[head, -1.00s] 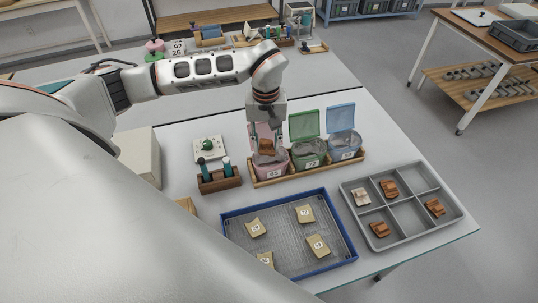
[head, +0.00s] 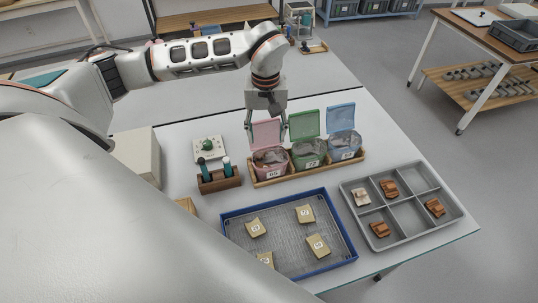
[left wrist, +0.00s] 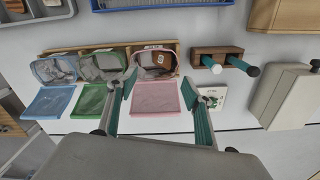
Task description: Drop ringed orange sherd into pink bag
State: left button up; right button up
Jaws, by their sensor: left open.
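The pink bag (head: 269,162) stands open at the left end of a wooden rack, its pink lid flap (head: 265,133) raised behind it. A brown-orange sherd (left wrist: 152,58) shows inside the pink bag in the left wrist view, partly hidden by the clear film; its rings cannot be made out. My left gripper (head: 266,136) is above and behind the bag, with its fingers on either side of the raised flap. It is open and empty, and its parted fingers also show in the left wrist view (left wrist: 160,84). My right gripper is not in view.
Green (head: 308,158) and blue (head: 345,150) bags stand right of the pink one in the rack (head: 318,170). A grey compartment tray (head: 408,230) holds several sherds. A blue-rimmed tray (head: 290,278) holds several tan numbered pieces. A wooden tool block (head: 219,182) stands left.

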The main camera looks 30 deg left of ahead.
pick_arm(q)
notch_tip(320, 180, up, 8)
dwell(0.4)
jog(key=shift+r, duration=0.1)
